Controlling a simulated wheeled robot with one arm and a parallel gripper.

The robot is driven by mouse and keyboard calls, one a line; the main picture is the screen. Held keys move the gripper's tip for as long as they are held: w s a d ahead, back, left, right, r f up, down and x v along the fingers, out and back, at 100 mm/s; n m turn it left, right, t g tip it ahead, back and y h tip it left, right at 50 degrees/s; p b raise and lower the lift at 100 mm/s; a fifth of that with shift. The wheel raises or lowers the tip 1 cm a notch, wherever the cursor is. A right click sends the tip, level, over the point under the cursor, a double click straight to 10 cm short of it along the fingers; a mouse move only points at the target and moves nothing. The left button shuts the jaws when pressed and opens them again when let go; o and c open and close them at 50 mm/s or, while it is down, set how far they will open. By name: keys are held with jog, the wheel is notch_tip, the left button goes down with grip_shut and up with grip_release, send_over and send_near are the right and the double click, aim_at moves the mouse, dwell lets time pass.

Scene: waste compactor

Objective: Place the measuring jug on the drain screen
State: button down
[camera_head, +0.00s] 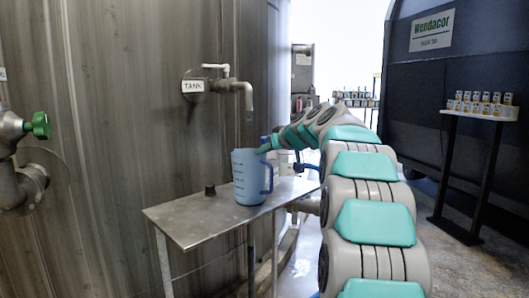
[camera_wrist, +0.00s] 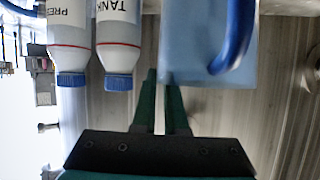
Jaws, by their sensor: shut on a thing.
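The measuring jug (camera_head: 246,177) is translucent blue with dark markings and a blue handle on its right. In the camera_head view it is upright at the front edge of a metal table (camera_head: 185,220); I cannot tell whether it touches the table. My gripper (camera_head: 264,148) is at the jug's upper right rim. In the camera_wrist view, which appears upside down, the gripper's dark green fingers (camera_wrist: 161,85) are close together at the rim of the jug (camera_wrist: 195,45), shut on its wall. I cannot make out a drain screen in either view.
A tap (camera_head: 243,90) on the large tank, labelled TANK, hangs above the table. A small dark stopper (camera_head: 210,189) stands left of the jug. Two capped bottles (camera_wrist: 118,45) are beside the jug in the camera_wrist view. A shelf of small cups (camera_head: 481,110) stands right.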

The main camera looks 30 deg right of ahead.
jog(key=shift+f, duration=0.15)
jog(key=shift+f, duration=0.1)
jog(key=c, duration=1)
grip_release()
jog(key=shift+o, duration=0.2)
jog(key=shift+s+r, duration=0.1)
jog(key=shift+r, duration=0.25)
jog(key=v, duration=1.1)
jog(key=shift+s, duration=0.45)
jog(key=shift+d, duration=0.1)
